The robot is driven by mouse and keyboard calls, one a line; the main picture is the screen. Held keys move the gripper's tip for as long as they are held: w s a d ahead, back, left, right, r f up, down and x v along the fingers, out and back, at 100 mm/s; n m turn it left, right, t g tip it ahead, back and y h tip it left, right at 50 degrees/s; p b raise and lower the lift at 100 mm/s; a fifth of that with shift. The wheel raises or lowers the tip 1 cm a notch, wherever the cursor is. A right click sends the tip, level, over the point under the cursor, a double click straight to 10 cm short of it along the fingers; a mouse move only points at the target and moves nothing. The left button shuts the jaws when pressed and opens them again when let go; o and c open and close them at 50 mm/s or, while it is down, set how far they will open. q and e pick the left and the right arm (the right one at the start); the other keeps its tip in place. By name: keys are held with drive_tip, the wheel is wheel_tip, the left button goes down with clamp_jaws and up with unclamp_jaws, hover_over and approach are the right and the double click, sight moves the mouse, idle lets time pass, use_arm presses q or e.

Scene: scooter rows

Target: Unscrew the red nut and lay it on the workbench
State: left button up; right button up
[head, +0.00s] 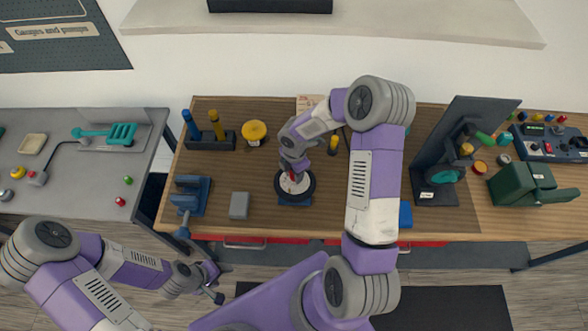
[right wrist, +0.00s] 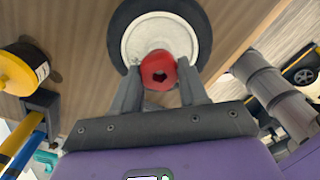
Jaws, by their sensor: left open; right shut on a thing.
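The red nut (right wrist: 158,70) sits at the middle of a wheel (right wrist: 121,38) with a pale hub and black tyre. In the right wrist view the fingers of my right gripper (right wrist: 160,84) are closed on the nut from both sides. In the head view the wheel (head: 309,188) rests on a blue base on the wooden workbench (head: 262,205). My right gripper (head: 292,172) covers much of the nut there. My left gripper (head: 215,285) is open and empty, off the front edge of the workbench, above the floor.
A blue vise (head: 189,194) and a grey block (head: 239,205) stand left of the wheel. A yellow round item (head: 254,131) and a tool holder (head: 210,138) are behind. A dark stand (head: 440,165) is on the right. Bare wood lies between the block and wheel.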

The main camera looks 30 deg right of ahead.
drive_tip(key=shift+w+d+r+n, duration=0.1)
drive_tip(key=shift+w+d+n, duration=0.15)
drive_tip(key=shift+n, duration=0.25)
drive_tip(key=o, duration=1.1)
drive_tip(key=shift+w+d, duration=0.1)
drive_tip(key=shift+a, duration=0.2)
wheel_tip(320, 180, up, 7)
drive_tip(key=shift+d+r, duration=0.1)
drive_tip(key=shift+r, duration=0.1)
